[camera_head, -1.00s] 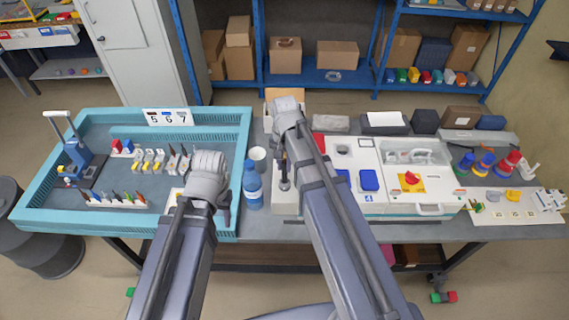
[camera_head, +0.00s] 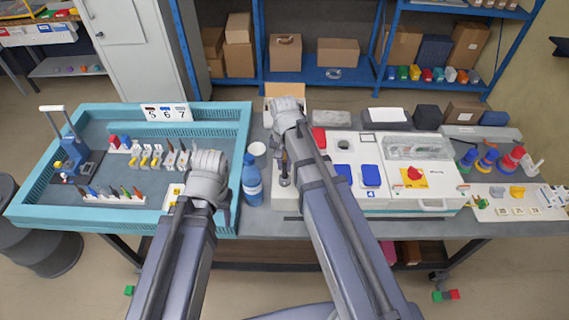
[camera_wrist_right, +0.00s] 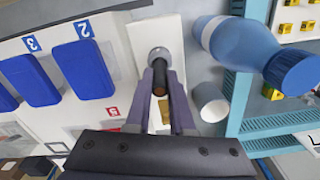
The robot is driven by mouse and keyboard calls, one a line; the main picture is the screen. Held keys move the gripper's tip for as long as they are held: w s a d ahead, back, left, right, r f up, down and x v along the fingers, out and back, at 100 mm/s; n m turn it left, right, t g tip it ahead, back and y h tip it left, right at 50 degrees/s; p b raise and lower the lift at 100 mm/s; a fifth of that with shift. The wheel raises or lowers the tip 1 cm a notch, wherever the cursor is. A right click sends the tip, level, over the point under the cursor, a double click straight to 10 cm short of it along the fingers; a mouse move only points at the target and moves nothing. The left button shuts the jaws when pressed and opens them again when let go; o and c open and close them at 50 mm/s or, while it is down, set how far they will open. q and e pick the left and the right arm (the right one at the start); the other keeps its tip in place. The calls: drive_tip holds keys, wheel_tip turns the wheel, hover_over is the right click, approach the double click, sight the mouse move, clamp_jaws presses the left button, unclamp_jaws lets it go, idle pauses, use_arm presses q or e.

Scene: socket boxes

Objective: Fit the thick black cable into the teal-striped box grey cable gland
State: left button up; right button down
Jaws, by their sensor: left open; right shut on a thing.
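My right gripper (camera_wrist_right: 161,82) is shut on the thick black cable (camera_wrist_right: 160,92), a short dark rod between its fingers. The round grey cable gland (camera_wrist_right: 158,53) stands on a white box (camera_wrist_right: 147,36) just beyond the fingertips. The cable is lined up with the gland; I cannot tell whether its end is inside. In the head view the dark cable (camera_head: 285,162) stands nearly upright above the gland (camera_head: 285,181), beside my right arm. No teal stripe is clear on the box. My left gripper (camera_head: 224,196) is open over the tray's right side, its fingers mostly hidden by the wrist.
A blue bottle (camera_head: 252,182) and a white cup (camera_head: 257,150) stand close left of the box. A teal tray (camera_head: 120,220) with small parts fills the left. A white panel with blue covers (camera_head: 371,176) and a red knob stands right of my right arm.

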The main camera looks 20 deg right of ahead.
drive_tip(key=shift+f, duration=0.1)
idle(0.3)
drive_tip(key=shift+f+b, duration=1)
drive_tip(key=shift+b, duration=0.05)
drive_tip(key=c, duration=0.7)
unclamp_jaws()
drive_tip(key=shift+r, duration=0.15)
drive_tip(key=shift+r, duration=0.1)
wheel_tip(320, 180, up, 8)
drive_tip(key=p, duration=0.8)
wheel_tip(320, 180, up, 7)
drive_tip(key=p, duration=0.7)
drive_tip(key=shift+f, duration=0.2)
